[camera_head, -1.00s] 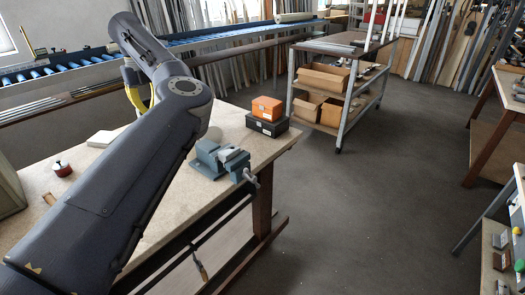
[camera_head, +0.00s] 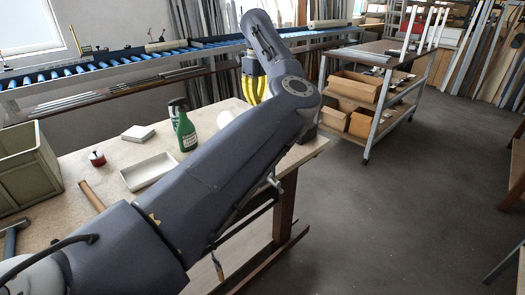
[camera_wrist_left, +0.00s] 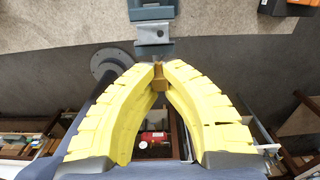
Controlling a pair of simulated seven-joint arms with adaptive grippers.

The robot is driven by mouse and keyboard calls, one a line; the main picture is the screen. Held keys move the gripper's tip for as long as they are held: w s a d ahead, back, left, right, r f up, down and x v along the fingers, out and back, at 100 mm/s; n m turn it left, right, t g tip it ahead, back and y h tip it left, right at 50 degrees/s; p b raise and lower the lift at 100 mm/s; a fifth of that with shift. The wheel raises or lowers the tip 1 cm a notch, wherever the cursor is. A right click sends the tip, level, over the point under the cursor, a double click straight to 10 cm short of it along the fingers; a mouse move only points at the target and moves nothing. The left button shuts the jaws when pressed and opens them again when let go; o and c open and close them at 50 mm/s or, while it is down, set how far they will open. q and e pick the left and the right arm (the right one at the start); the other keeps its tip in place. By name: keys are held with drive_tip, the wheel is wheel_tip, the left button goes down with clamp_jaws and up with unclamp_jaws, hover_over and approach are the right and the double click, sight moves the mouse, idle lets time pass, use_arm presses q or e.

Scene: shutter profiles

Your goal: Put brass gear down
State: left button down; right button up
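My left gripper (camera_head: 253,88) has yellow fingers and shows partly behind my own arm in the head view. In the left wrist view its fingers (camera_wrist_left: 160,68) close together at the tips around a small brass-coloured piece, which I take as the brass gear (camera_wrist_left: 158,79). Only a small part of the gear shows, and its teeth cannot be made out. A blue-grey vise (camera_wrist_left: 153,30) lies just beyond the fingertips in the wrist view; whether anything touches it I cannot tell. My arm hides the vise in the head view. My right gripper is not in view.
The workbench (camera_head: 75,168) carries a green spray bottle (camera_head: 186,132), a white tray (camera_head: 149,171), a red tin (camera_head: 97,158) and a grey crate (camera_head: 25,165). A blue roller conveyor (camera_head: 110,62) runs behind. A trolley with cardboard boxes (camera_head: 355,86) stands at the right.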

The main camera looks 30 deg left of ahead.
use_arm(q)
wheel_tip(320, 180, down, 18)
drive_tip(key=shift+f, duration=0.15)
idle(0.5)
drive_tip(key=c, duration=1.6)
unclamp_jaws()
drive_tip(key=shift+f, duration=0.1)
drive_tip(key=shift+o, duration=0.2)
wheel_tip(320, 180, up, 12)
drive_tip(key=shift+d, duration=0.15)
